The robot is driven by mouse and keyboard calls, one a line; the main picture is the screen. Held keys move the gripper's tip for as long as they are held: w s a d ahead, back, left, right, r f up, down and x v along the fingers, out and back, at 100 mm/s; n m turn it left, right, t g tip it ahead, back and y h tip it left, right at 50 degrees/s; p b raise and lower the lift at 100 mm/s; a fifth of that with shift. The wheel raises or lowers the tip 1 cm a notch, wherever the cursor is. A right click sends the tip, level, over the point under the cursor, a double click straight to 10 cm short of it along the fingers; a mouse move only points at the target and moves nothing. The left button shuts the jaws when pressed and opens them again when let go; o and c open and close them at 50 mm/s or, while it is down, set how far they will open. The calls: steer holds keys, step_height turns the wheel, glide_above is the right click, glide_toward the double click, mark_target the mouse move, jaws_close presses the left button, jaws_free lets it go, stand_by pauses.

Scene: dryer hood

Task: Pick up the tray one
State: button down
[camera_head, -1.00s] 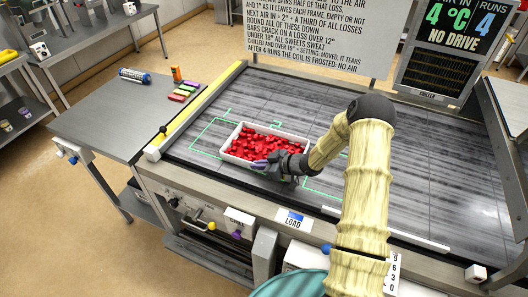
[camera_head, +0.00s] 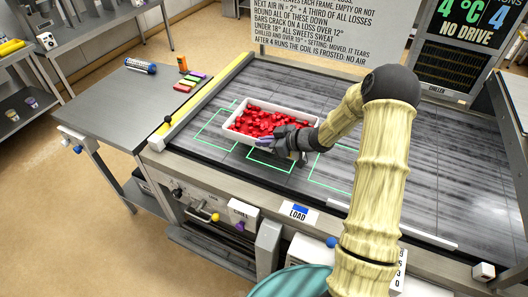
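A white tray (camera_head: 237,134) heaped with red pieces (camera_head: 264,124) is over the dark streaked belt (camera_head: 400,190). It appears raised a little above the surface, with green outlines showing below and beside it. My dark gripper (camera_head: 268,144) is at the tray's near right side and appears shut on its rim. The exact finger contact is small and partly hidden by the gripper body.
Green outlined frames (camera_head: 330,175) lie on the belt. A yellow and white rail (camera_head: 200,105) borders its left side. A side table (camera_head: 118,110) holds coloured bars (camera_head: 187,85) and a blue-white cylinder (camera_head: 140,66). A sign and a chiller panel (camera_head: 447,50) stand behind.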

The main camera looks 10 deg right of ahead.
steer(key=shift+r, duration=1.35)
steer(key=shift+r, duration=0.15)
steer(key=shift+r+p, duration=0.9)
steer(key=shift+p, duration=0.1)
